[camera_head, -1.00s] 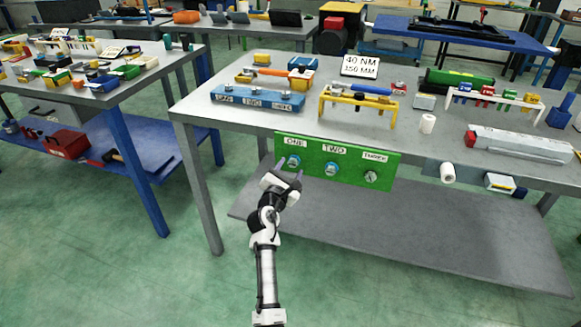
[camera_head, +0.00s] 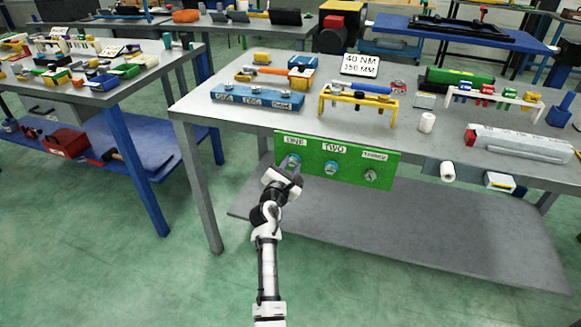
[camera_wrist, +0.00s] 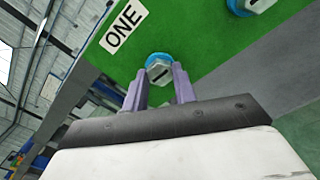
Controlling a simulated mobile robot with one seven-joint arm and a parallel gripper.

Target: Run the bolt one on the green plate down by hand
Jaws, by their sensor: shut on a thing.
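The green plate (camera_head: 313,168) hangs upright on the front of the grey bench, with bolts under the labels ONE, TWO and THREE. My gripper (camera_head: 291,166) is at the bolt under ONE and mostly hides it in the head view. In the wrist view, bolt one (camera_wrist: 158,68) has a grey slotted hex head with a blue ring behind it. My gripper's fingers (camera_wrist: 161,82) are shut on its head from two sides. Bolt two (camera_head: 332,168) shows in the head view, and bolt three (camera_head: 370,176) stands at the right.
The bench top (camera_head: 200,112) above the plate carries a blue block (camera_head: 257,96) and a yellow frame (camera_head: 358,106). A grey lower shelf (camera_head: 400,225) lies below and behind the plate. The floor in front is clear.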

